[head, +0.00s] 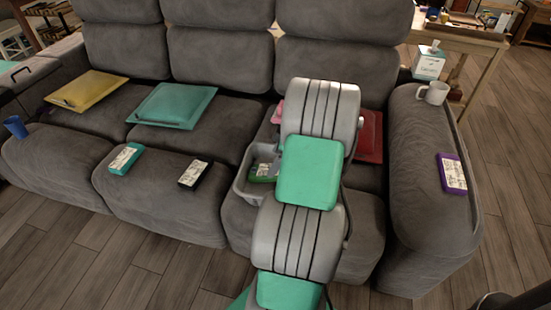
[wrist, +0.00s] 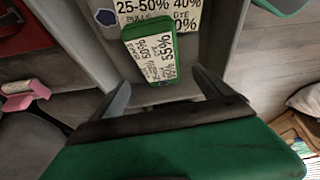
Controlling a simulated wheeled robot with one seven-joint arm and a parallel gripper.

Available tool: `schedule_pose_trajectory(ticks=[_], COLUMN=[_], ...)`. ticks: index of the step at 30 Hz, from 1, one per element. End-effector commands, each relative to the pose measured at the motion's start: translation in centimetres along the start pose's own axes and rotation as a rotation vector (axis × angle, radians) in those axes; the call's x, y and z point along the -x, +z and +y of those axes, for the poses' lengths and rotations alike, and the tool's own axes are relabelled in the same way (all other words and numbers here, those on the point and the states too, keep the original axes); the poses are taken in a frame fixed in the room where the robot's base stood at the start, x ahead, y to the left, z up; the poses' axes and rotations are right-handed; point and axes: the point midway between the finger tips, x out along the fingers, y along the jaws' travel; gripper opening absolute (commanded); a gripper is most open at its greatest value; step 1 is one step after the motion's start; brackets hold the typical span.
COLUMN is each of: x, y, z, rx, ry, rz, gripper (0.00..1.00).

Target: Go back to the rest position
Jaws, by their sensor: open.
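My gripper (wrist: 160,78) is open in the wrist view, with its two dark fingers apart and nothing held between them. Beyond the fingertips lies a green box with a white printed label (wrist: 150,48). It sits in a grey bin (head: 241,188) on the sofa, where it also shows in the head view (head: 262,171). Other white labels show beside it at the top of the wrist view. In the head view my arm covers the gripper and part of the bin.
Front floor is clear.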

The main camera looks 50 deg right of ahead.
Motion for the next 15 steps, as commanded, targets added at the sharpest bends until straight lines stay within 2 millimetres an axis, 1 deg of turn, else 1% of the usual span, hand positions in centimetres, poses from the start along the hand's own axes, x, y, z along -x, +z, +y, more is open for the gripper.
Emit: schedule_pose_trajectory(ticks=[2,5,9,12,15], x=[0.2,1.5,4.5,6.4,7.5], y=[0.0,-0.1,-0.1,-0.1,0.0], z=[0.0,0.1,0.1,0.1,0.0], rx=[0.000,-0.001,-0.001,-0.001,0.000], ry=[0.001,0.003,0.004,0.003,0.002], rz=[0.000,0.000,0.000,0.000,0.000], gripper=[0.90,0.90,0.90,0.90,0.90])
